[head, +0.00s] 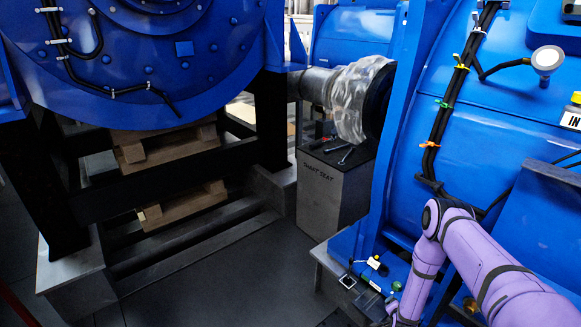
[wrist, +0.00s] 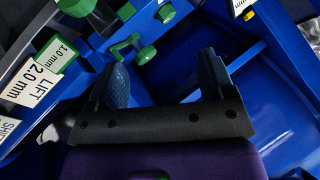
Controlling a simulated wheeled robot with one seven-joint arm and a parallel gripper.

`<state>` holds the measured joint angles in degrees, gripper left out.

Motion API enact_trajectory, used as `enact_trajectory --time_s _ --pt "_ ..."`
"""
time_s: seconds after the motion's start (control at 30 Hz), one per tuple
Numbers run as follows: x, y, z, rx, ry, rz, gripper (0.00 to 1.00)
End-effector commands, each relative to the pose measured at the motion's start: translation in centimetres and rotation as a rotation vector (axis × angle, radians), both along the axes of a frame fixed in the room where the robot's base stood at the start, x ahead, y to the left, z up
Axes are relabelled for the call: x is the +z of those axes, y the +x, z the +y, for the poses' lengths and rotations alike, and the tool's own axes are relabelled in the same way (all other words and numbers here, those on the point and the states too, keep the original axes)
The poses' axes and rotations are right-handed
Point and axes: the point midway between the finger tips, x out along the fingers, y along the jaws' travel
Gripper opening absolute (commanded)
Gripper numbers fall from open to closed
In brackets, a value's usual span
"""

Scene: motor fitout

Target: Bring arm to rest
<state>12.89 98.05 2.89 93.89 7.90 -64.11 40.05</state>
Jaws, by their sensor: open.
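My arm, purple with dark bands, enters the head view at the lower right and bends down beside the blue motor housing (head: 460,150). The gripper end is cut off at the bottom edge of the head view. In the wrist view my gripper (wrist: 165,85) shows two dark fingers set wide apart with nothing held between them. Beyond the fingers are a blue surface, a green-ended screw (wrist: 147,54) and green hardware. Labels reading "LIFT 2.0 mm" (wrist: 38,87) and "1.0 mm" (wrist: 62,53) lie to the left of the fingers.
A grey "SHAFT SEAT" block (head: 330,193) with tools on top stands under the plastic-wrapped shaft (head: 350,95). A large blue machine (head: 150,60) on a dark frame fills the left, with wooden blocks (head: 165,146) below. The dark floor (head: 220,280) in front is open.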

Motion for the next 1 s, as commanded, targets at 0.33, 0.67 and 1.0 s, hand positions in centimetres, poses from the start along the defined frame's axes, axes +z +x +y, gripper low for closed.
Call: enact_trajectory --time_s 0.33,0.67,1.0 --pt "13.8 9.1 0.3 0.113 -0.027 0.059 0.76" --pt "27.5 13.3 1.6 0.222 -0.059 0.121 0.76" --pt "41.6 13.4 3.6 0.336 -0.102 0.181 0.76"
